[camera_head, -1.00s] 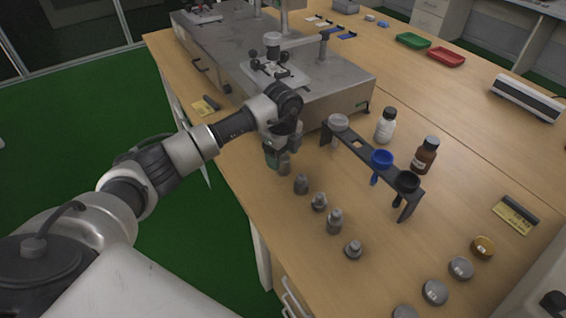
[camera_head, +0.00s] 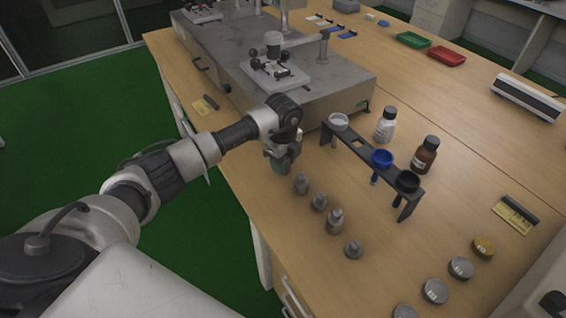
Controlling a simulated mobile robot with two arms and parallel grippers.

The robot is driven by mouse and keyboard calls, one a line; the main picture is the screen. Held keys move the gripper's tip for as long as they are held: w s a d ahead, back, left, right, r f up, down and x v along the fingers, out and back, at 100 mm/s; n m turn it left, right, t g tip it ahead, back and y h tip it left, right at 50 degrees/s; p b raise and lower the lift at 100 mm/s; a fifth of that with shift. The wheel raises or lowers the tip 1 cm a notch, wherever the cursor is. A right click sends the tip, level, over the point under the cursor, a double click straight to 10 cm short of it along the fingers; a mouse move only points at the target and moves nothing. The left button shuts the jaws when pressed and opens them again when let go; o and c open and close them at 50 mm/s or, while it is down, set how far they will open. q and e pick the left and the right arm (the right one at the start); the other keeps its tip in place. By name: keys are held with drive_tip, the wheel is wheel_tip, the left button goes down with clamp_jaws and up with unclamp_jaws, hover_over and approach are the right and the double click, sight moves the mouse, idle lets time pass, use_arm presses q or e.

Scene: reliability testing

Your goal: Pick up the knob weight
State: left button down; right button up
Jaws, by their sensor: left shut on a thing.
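My left gripper (camera_head: 281,168) points down over the near-left part of the table. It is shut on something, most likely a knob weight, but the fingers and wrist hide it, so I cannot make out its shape. Several grey metal knob weights stand upright in a diagonal row in front of it. The closest knob weight (camera_head: 301,185) is just right of and below the fingers. Then come a second (camera_head: 319,202), a taller one (camera_head: 335,222) and a short one (camera_head: 353,249). My right gripper is not in view.
A black rack (camera_head: 345,147) with white, blue and black cups stands right of the gripper. A white bottle (camera_head: 385,127) and a brown bottle (camera_head: 424,158) stand behind it. A grey metal platform (camera_head: 320,80) fills the table's back left. Round discs (camera_head: 435,292) lie front right.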

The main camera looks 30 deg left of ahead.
use_arm(q)
drive_tip(key=shift+w+r, duration=0.1)
drive_tip(key=shift+r, duration=0.8)
wheel_tip(320, 180, up, 3)
drive_tip(key=shift+f, duration=0.1)
drive_tip(key=s+d+r, duration=0.5)
drive_tip(key=d+r, duration=0.1)
drive_tip(key=d, duration=0.4)
drive_tip(key=shift+d+r, duration=0.3)
drive_tip(key=shift+d, duration=0.05)
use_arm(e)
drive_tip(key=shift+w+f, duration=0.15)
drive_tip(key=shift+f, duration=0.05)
